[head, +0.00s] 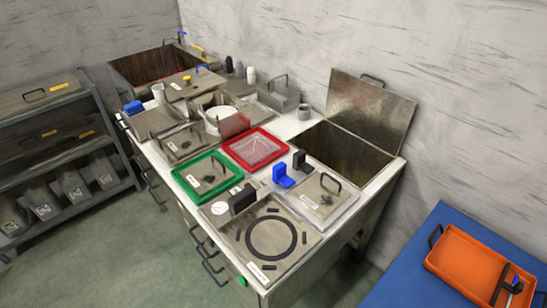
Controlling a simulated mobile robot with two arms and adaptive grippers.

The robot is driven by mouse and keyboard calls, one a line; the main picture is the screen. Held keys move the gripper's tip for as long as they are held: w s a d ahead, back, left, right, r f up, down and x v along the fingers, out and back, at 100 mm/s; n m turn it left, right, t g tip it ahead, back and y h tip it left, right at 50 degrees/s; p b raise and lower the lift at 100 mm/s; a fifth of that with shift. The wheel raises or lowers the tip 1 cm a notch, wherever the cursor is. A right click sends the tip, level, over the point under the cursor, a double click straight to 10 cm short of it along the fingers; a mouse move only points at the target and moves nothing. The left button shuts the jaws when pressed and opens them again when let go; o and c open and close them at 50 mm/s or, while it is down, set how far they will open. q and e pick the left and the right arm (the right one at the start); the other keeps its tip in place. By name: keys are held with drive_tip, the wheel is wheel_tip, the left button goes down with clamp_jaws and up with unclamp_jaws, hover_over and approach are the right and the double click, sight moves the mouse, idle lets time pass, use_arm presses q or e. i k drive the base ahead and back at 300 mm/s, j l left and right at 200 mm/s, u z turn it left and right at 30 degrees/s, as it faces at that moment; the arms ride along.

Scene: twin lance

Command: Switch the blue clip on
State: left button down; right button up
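Several blue parts show in the head view, and I cannot tell for sure which is the blue clip. A bright blue upright block (283,176) stands on the counter beside a black one, right of the red tray. A smaller blue block (134,107) sits at the counter's left edge. A small blue piece (516,287) lies at the black bar on the orange tray at the lower right. Blue also shows on a handle (203,68) at the back. Whether any is on or off cannot be read. Neither of my grippers is in view.
The steel counter (305,128) carries a green tray (185,178), a red tray (230,150), and a plate with a black ring (294,253). An open basin with a raised lid (371,108) is at its right. A grey shelf (95,87) stands left; green floor between is clear.

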sight(279, 175)
drive_tip(key=z, duration=0.65)
drive_tip(key=j+z, duration=0.3)
drive_tip(key=j, duration=0.15)
drive_tip(key=j+z, duration=0.35)
drive_tip(key=k+j+z, duration=0.15)
drive_tip(key=j+z, duration=0.15)
drive_tip(key=j, duration=0.15)
drive_tip(key=k+j+z, duration=0.15)
drive_tip(key=j+z, duration=0.2)
drive_tip(key=k+j, duration=0.15)
drive_tip(key=j, duration=0.2)
drive_tip(key=k+j, duration=0.15)
drive_tip(key=j, duration=0.2)
